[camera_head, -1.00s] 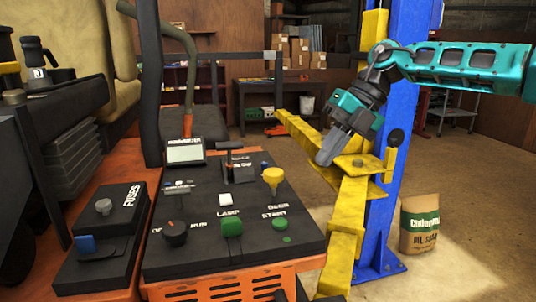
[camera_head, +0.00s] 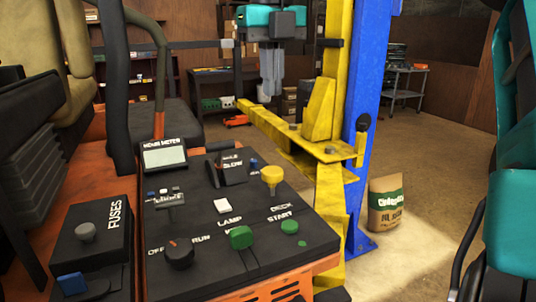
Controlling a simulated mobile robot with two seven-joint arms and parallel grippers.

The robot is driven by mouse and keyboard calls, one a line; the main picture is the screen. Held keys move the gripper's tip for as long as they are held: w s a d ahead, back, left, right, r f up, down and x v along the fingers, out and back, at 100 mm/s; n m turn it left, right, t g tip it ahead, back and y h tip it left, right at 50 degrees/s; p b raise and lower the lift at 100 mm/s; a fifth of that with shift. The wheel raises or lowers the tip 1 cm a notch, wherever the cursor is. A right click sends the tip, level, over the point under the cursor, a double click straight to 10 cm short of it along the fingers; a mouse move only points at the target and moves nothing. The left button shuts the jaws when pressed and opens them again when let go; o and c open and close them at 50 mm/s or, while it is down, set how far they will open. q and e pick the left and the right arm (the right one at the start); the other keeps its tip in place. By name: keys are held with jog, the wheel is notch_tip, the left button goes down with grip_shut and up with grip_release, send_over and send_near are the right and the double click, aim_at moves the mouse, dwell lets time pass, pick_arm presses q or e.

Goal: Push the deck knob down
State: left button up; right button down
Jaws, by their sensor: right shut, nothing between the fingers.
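The deck knob is the yellow mushroom-shaped knob (camera_head: 271,177) at the right of the black control panel (camera_head: 205,230), with the label DECK printed just below it. It stands up from the panel on a short stem. My right gripper (camera_head: 272,90) hangs with its fingers pointing down, directly above the knob in the picture and clearly apart from it. Its grey fingers are shut together with nothing between them. The depth gap between fingertips and knob is hard to tell. My left gripper is not in view.
Near the knob are a throttle lever (camera_head: 230,165), a white lamp switch (camera_head: 222,206), a green knob (camera_head: 241,237) and a green start button (camera_head: 289,226). The yellow lift arm (camera_head: 300,150) and blue post (camera_head: 366,110) stand close behind and right. A paper sack (camera_head: 386,205) stands on the floor.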

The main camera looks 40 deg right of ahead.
send_near(272, 171)
notch_tip(272, 171, down, 5)
jog(key=shift+w+d+f, duration=0.15)
jog(key=shift+f, duration=0.75)
jog(key=shift+f, duration=0.1)
notch_tip(272, 171, down, 3)
jog(key=b, duration=0.3)
